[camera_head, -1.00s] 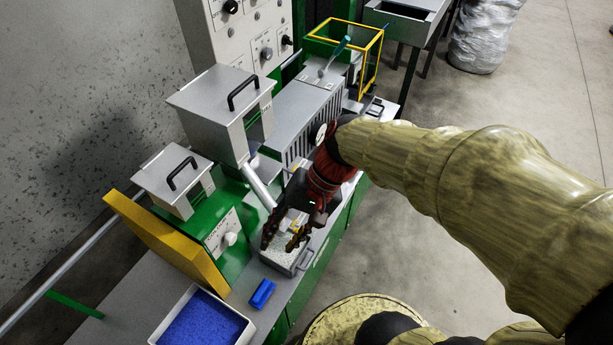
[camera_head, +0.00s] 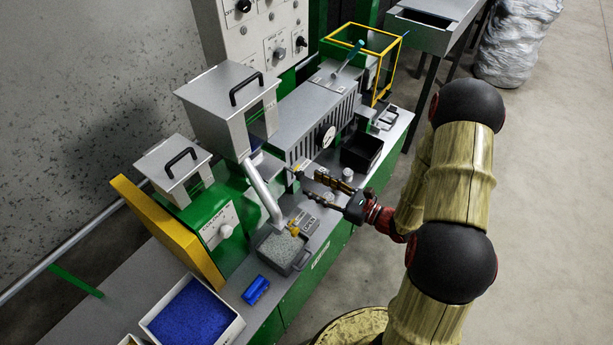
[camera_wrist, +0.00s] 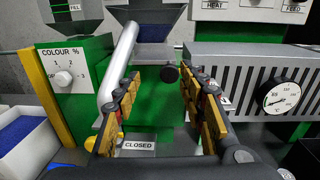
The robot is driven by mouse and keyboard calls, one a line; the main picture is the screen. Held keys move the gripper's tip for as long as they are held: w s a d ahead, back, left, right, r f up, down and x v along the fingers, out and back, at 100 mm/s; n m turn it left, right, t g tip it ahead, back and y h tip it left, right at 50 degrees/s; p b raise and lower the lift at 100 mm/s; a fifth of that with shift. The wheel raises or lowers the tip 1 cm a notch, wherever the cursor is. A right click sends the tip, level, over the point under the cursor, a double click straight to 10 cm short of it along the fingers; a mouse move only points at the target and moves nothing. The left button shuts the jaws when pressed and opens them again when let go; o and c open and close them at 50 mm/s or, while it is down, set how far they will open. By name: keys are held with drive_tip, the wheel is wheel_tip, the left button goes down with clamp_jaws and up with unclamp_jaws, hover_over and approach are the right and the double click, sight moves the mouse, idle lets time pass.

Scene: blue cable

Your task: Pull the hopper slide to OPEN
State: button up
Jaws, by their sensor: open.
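The hopper (camera_head: 222,112) is a grey metal bin with a black lid handle; its lower end (camera_wrist: 150,30) shows at the top of the wrist view. A dark round knob (camera_wrist: 170,74), which looks like the slide's pull, stands out below the hopper. A CLOSED label (camera_wrist: 140,145) shows lower down. My gripper (camera_head: 311,183) is open and points at the machine from the front. In the wrist view my gripper's fingers (camera_wrist: 164,76) stand apart, left and right of the knob, with nothing held. I cannot tell how deep the knob lies between them.
A slanted pipe (camera_head: 262,190) runs down to a tray of pale pellets (camera_head: 278,247), left of my gripper. A ribbed housing with a dial gauge (camera_wrist: 281,96) is close on the right. A black bin (camera_head: 361,152) and a blue block (camera_head: 256,290) sit on the bench.

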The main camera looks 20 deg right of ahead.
sight(302, 176)
drive_tip(key=shift+m+t+h, duration=0.3)
drive_tip(key=shift+m+h, duration=0.1)
drive_tip(key=shift+w+d+f+b+x, duration=0.1)
drive_tip(key=shift+d+f+b+x, duration=0.1)
drive_tip(key=shift+x, duration=1)
drive_tip(key=shift+w+d+f+b+x, duration=0.15)
drive_tip(key=shift+f+x, duration=0.05)
drive_tip(key=shift+x, duration=1)
drive_tip(key=shift+w+d+f+b+x, duration=0.1)
drive_tip(key=shift+d+f+b+x, duration=0.05)
drive_tip(key=shift+x, duration=1)
drive_tip(key=shift+c, duration=0.4)
clamp_jaws()
